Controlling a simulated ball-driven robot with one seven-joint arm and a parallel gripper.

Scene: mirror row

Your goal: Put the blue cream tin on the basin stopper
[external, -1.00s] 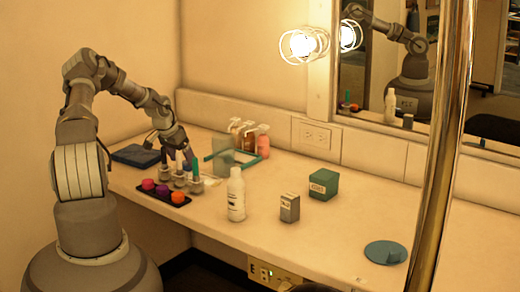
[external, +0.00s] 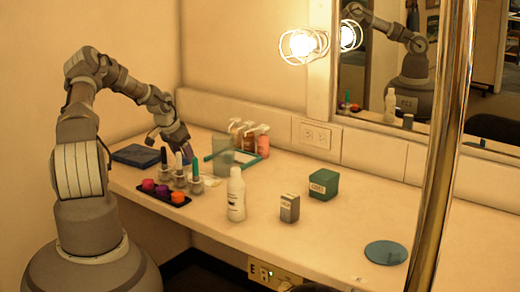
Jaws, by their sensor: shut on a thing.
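My gripper (external: 183,148) is low over the left part of the counter, behind a row of small capped bottles. It is shut on a small blue-violet thing (external: 187,158), which looks like the blue cream tin; the bottles partly hide it and the fingertips. A flat round teal disc (external: 385,253) lies at the counter's right front, far from my gripper and bare on top. A small pale thing (external: 211,180) lies flat just right of the bottles. I cannot tell for certain which of these two is the basin stopper.
Capped bottles (external: 195,174) and a black tray of coloured pots (external: 179,204) stand in front of my gripper. A clear tumbler (external: 223,157), white bottle (external: 236,198), grey box (external: 289,208) and green box (external: 323,185) stand rightward. A dark blue pad (external: 134,155) lies left. A shiny pole (external: 442,170) rises in front.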

